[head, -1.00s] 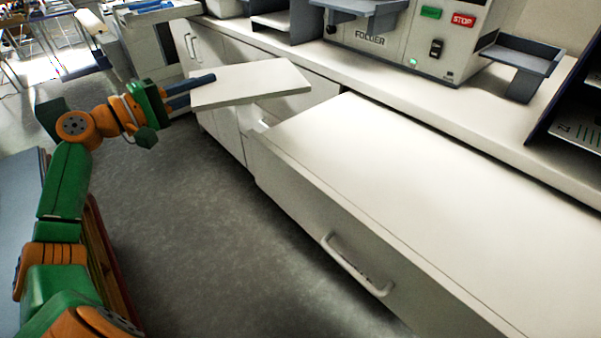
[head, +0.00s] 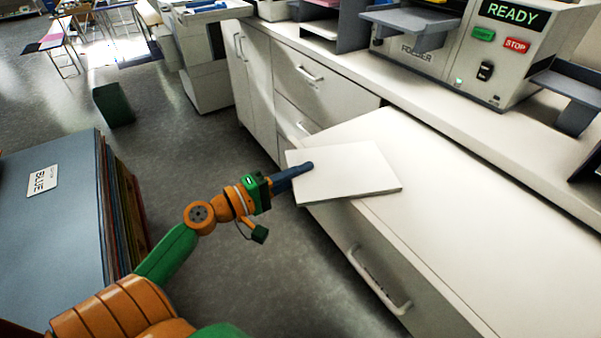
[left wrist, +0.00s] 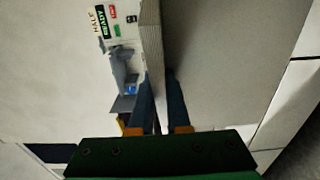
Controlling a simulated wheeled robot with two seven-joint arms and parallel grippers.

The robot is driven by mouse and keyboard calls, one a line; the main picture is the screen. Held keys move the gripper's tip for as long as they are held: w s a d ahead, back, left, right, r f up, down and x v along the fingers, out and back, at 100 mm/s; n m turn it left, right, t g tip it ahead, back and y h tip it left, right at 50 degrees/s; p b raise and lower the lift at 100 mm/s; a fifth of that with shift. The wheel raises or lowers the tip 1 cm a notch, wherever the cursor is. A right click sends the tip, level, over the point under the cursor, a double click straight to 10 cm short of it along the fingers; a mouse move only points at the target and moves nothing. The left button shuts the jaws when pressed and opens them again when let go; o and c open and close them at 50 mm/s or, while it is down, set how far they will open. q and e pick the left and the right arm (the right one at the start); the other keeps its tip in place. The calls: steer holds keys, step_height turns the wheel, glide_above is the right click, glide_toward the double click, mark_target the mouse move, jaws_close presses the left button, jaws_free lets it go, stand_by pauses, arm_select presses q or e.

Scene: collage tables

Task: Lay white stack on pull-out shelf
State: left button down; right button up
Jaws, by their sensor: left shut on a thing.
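The white stack (head: 350,172) is a flat, thin block held roughly level. In the head view it overlaps the front left edge of the pull-out shelf (head: 440,225), with part of it out over the floor side. I cannot tell whether it touches the shelf. My left gripper (head: 305,169) is shut on the stack's left edge. In the left wrist view the layered edge of the stack (left wrist: 152,45) shows by the two fingers (left wrist: 160,105). The shelf is pulled out, with a bare white top and a handle on its front. My right gripper is not in view.
The folder machine (head: 450,50) stands on the counter behind the shelf, its display reading READY. A grey tray (head: 575,90) juts out at its right. The shelf's right part is clear.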

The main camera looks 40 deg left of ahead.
arm_select(q)
steer(key=c, duration=1.3)
jaws_free()
steer(key=shift+f, duration=0.15)
steer(key=o, duration=0.4)
